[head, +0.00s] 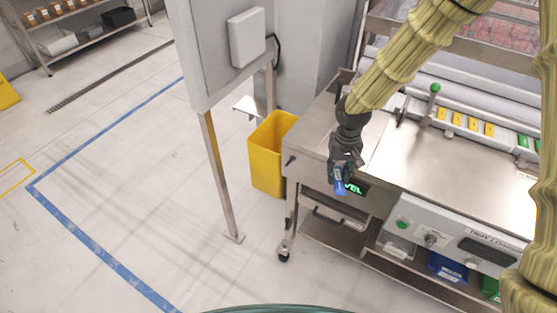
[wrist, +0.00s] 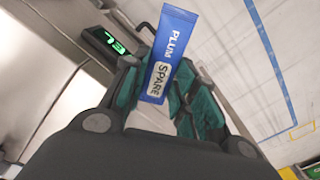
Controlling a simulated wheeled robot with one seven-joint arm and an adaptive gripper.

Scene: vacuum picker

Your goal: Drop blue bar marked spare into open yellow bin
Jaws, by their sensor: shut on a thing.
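A blue bar (wrist: 173,45) fills the middle of the wrist view, with the words PLUM and SPARE readable on it. My gripper (wrist: 160,97) is shut on the bar, which sticks out past the fingers. In the head view my gripper (head: 341,172) is at the left front edge of the steel bench, and the blue bar (head: 339,185) shows small at its tip. The open yellow bin (head: 265,158) stands on the floor left of the bench, to the left of my gripper and apart from it. Its inside is mostly hidden.
The steel bench (head: 433,167) has a green display and a control panel (head: 445,243) on its front. A grey cabinet on posts (head: 214,50) stands close to the left of the bin. The floor at left, with blue lines, is clear. Shelves (head: 85,36) stand far back.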

